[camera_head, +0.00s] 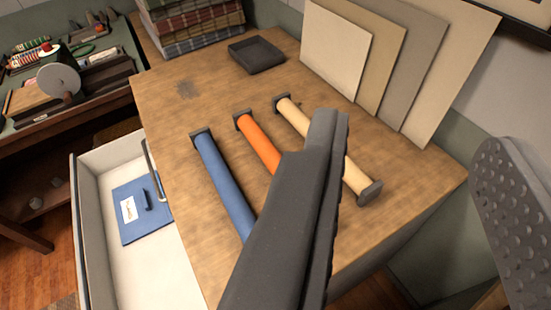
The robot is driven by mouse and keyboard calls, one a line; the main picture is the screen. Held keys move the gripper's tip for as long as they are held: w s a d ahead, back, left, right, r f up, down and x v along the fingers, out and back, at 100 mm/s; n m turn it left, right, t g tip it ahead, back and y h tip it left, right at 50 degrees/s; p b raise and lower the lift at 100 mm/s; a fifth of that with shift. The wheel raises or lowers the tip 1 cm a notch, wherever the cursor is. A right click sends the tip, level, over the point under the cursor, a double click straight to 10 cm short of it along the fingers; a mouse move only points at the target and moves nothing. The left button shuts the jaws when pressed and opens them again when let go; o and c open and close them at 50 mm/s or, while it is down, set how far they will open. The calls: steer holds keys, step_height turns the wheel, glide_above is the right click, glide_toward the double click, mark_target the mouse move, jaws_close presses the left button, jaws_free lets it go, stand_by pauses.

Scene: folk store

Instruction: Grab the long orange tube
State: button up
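The long orange tube (260,144) lies on the wooden tabletop (190,130), between a blue tube (225,183) on its left and a cream tube (300,122) on its right. Its far end has a dark cap. Its near part is hidden behind a finger of my gripper (410,135). My gripper is open wide, with one dark finger in the middle of the view and the other, with a dimpled pad, at the right edge. The distance from the finger to the tube is hard to tell.
A black tray (256,55) and folded plaid cloths (190,22) sit at the back. Several flat boards (385,60) lean on the wall at the right. An open white drawer (120,255) with a blue folder (143,211) juts out at left. A cluttered bench (60,85) stands beyond.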

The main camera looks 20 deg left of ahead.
steer(key=o, duration=0.5)
steer(key=shift+w, duration=0.2)
steer(key=shift+o, duration=1)
steer(key=w+f+n+p, duration=0.1)
steer(key=w+f+p, duration=0.1)
steer(key=w+f, duration=0.4)
steer(key=shift+w+d+g, duration=0.3)
steer(key=shift+w, duration=0.95)
steer(key=w+a+f+n+g+y+p, duration=0.1)
steer(key=w+a+f+n+p, duration=0.1)
steer(key=w+f, duration=0.35)
steer(key=w+a+f+n+p, duration=0.1)
steer(key=w+a+f+p, duration=0.15)
steer(key=f, duration=0.65)
steer(key=w+a+f+n+g+y+p, duration=0.15)
steer(key=w+f, duration=0.25)
steer(key=f, duration=0.4)
steer(key=a+f+n+y+p, duration=0.25)
steer(key=a+f, duration=0.35)
steer(key=f, duration=0.5)
steer(key=shift+g+h, duration=0.35)
steer(key=shift+h, duration=0.05)
steer(key=shift+b+x, duration=0.5)
steer(key=shift+x, duration=6.05)
